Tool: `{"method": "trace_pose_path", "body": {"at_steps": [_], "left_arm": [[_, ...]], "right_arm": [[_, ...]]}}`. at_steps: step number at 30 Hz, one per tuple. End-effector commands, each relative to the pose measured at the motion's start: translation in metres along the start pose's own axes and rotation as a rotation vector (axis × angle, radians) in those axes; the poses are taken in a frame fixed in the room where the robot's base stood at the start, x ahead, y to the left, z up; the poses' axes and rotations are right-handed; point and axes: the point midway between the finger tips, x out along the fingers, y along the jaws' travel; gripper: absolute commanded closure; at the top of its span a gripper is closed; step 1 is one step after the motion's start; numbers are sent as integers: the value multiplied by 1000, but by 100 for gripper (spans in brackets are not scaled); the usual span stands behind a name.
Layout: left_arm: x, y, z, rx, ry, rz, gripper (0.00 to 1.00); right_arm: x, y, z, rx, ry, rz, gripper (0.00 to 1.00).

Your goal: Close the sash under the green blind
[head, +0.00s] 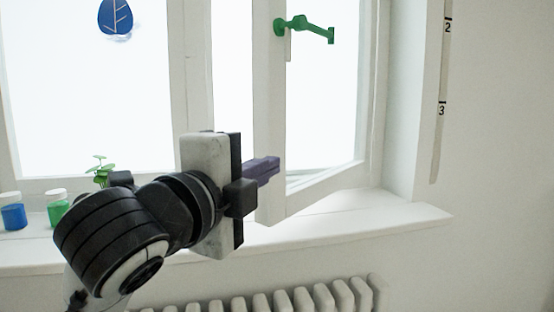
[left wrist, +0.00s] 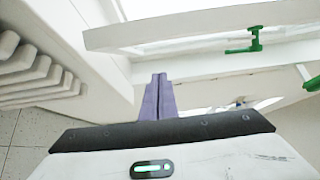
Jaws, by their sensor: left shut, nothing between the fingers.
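The white sash (head: 268,100) stands partly open in the head view. Its right side meets the window frame and its free left edge swings out toward me over the sill. A green handle (head: 305,28) sits high on that free edge. The green blind is not in view. My left gripper (head: 276,164) is shut and empty, its purple fingers overlapping the lower part of the free edge; I cannot tell whether they touch it. In the left wrist view the shut fingers (left wrist: 158,97) point at white window bars, with a green handle (left wrist: 250,42) beyond. My right gripper is not in view.
The white sill (head: 350,222) runs below the window. Blue (head: 13,212) and green (head: 58,208) paint jars and a small plant (head: 101,170) stand on its left part. A white radiator (head: 310,299) is beneath. The sill right of the sash is clear.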

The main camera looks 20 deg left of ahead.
Motion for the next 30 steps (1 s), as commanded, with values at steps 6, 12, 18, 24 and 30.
{"method": "trace_pose_path", "body": {"at_steps": [6,12,18,24,30], "left_arm": [[39,2,0,-5,0,5,100],[83,1,-1,-6,1,4,100],[100,2,21,-5,-1,1,100],[104,1,36,-6,2,1,100],[104,1,38,-5,2,1,100]], "right_arm": [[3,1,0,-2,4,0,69],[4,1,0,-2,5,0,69],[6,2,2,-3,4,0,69],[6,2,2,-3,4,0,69],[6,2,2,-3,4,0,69]]}}
